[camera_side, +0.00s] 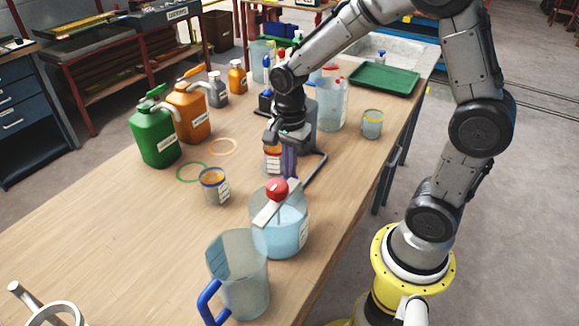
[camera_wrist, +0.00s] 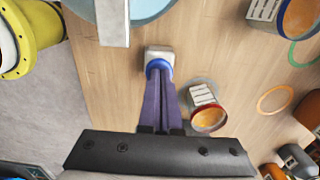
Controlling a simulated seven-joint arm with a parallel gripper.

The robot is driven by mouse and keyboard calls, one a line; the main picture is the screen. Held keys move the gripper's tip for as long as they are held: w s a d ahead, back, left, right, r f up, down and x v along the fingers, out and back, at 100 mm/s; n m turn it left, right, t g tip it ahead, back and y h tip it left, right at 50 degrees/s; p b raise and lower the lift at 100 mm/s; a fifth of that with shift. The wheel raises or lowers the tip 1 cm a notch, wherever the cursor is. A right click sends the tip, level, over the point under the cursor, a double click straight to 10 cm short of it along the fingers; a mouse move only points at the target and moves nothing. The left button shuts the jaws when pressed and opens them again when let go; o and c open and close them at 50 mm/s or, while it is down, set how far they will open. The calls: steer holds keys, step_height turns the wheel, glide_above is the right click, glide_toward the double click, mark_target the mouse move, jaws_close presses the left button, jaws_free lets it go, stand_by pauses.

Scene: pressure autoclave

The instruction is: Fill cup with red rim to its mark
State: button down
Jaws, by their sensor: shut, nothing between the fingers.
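The cup with a red rim (camera_side: 272,161) stands on the table just left of my fingers in the side view, partly hidden by my gripper. In the wrist view the red-rimmed cup (camera_wrist: 206,111) is right of my fingers, apart from them, with white label lines on its side. Its level and mark cannot be made out. My gripper (camera_side: 289,172) is shut and empty, its purple fingers pointing down. In the wrist view the fingertips (camera_wrist: 160,74) are at a small grey block (camera_wrist: 158,52) with a round blue part. I cannot tell whether they touch it.
A blue-rimmed cup (camera_side: 214,187) and a tub of blue liquid (camera_side: 280,232) with a red-knobbed bar stand nearer. A blue-handled jug (camera_side: 240,280) is in front. Green (camera_side: 153,137) and orange (camera_side: 188,110) jugs stand left. A yellow-rimmed cup (camera_side: 372,125) stands right, near the table edge.

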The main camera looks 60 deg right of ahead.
step_height(320, 180, down, 2)
steer(key=shift+s+f, duration=0.1)
steer(key=shift+f, duration=0.15)
steer(key=shift+s+f, duration=0.1)
steer(key=shift+f, duration=0.05)
stand_by(1.7)
stand_by(0.5)
step_height(320, 180, up, 16)
steer(key=w, duration=0.1)
steer(key=shift+f, duration=0.2)
stand_by(0.9)
